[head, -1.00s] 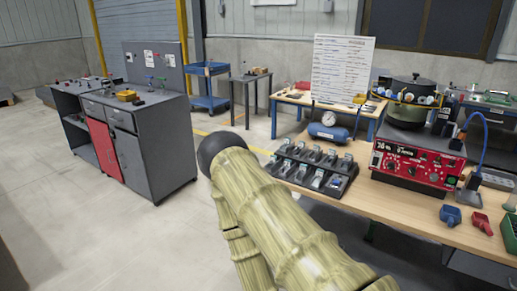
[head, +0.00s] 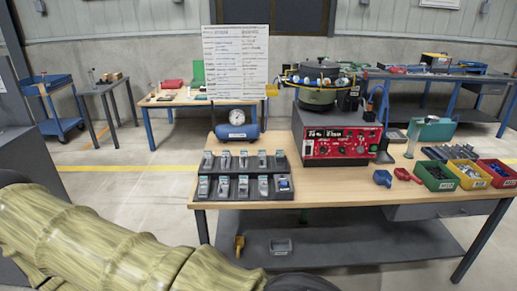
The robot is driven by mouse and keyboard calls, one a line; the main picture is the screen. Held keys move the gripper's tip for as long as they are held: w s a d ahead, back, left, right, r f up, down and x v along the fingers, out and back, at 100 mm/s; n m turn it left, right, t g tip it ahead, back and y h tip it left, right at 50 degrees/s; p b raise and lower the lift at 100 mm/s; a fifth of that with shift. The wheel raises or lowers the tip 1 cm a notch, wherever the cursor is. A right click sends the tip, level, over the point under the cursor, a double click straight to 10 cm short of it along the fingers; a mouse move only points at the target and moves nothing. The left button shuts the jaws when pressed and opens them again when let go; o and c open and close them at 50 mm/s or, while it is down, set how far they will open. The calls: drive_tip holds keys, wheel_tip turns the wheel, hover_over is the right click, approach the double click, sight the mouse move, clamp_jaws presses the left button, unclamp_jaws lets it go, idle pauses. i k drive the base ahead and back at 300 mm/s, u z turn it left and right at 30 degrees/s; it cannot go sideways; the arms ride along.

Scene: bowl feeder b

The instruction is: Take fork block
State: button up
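I cannot tell for sure which thing is the fork block. A black stepped rack (head: 245,192) at the left of the wooden workbench (head: 335,187) holds several small grey and silver pieces in two rows, too small to make out. On the shelf below are a yellow piece (head: 239,245) and a grey block-like piece (head: 281,246). My bamboo-patterned arm crosses the lower left. My gripper does not show.
A red control box (head: 341,146) with a bowl feeder (head: 318,88) on top stands mid-bench. A blue tank with a gauge (head: 237,126) is behind the rack. Green (head: 438,177), yellow (head: 467,175) and red (head: 497,173) bins line the right. The bench's front strip is clear.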

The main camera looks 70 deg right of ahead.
sight(261, 153)
drive_tip(key=z, duration=0.65)
drive_tip(key=i, duration=0.85)
drive_tip(key=z, duration=0.95)
